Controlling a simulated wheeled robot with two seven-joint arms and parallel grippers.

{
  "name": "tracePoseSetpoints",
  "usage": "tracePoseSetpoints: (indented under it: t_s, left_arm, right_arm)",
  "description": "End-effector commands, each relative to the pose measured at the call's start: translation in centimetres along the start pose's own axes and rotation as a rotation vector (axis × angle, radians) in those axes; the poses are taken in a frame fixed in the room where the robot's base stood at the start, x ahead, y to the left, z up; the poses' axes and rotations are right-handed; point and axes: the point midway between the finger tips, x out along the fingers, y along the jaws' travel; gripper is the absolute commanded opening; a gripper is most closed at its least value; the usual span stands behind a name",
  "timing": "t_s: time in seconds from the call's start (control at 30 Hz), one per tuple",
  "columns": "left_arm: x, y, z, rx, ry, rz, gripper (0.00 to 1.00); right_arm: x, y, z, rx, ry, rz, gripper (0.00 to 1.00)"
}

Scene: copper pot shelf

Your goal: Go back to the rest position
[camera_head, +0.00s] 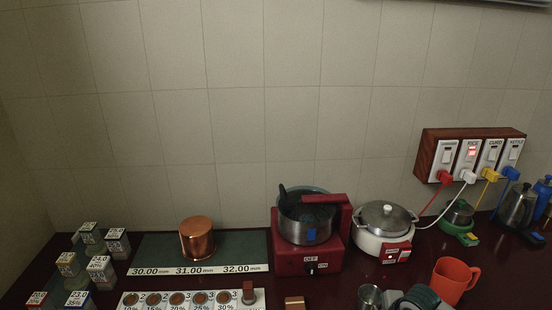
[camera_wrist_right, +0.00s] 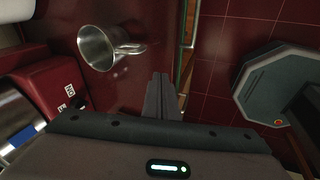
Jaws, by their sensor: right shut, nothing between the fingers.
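My right gripper (camera_wrist_right: 162,97) shows in the right wrist view with its grey fingers together and nothing between them. It is over the front edge of the dark red counter, beside a metal cup (camera_wrist_right: 97,47) and apart from it. The cup also shows in the head view (camera_head: 369,297) at the bottom edge. My left gripper is in neither view. A copper pot (camera_head: 197,239) stands on the dark green mat (camera_head: 155,247) behind the number strip in the head view.
A red appliance (camera_head: 292,262) holding a steel pot stands mid-counter. A white cooker (camera_head: 383,232), an orange mug (camera_head: 453,280) and kettles are to its right. Several labelled blocks (camera_head: 67,264) stand at left. Red tiled floor (camera_wrist_right: 225,50) lies beyond the counter edge.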

Motion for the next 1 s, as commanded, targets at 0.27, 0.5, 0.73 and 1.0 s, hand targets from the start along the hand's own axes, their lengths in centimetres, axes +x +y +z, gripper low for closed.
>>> tracePoseSetpoints:
  t_s: [0.27, 0.5, 0.73, 1.0]
  left_arm:
    - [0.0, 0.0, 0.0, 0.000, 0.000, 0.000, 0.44]
    - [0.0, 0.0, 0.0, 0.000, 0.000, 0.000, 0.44]
    - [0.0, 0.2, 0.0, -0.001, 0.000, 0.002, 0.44]
    - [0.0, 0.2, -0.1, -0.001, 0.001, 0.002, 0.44]
  right_arm:
    - [0.5, -9.9, -7.8, 0.241, 0.080, -0.019, 0.00]
    - [-1.6, -17.0, -10.5, 0.544, 0.094, -0.018, 0.00]
    - [-4.9, -23.2, -9.8, 0.878, 0.042, -0.004, 0.00]
    - [-7.7, -27.5, -7.8, 1.123, -0.033, 0.022, 0.00]
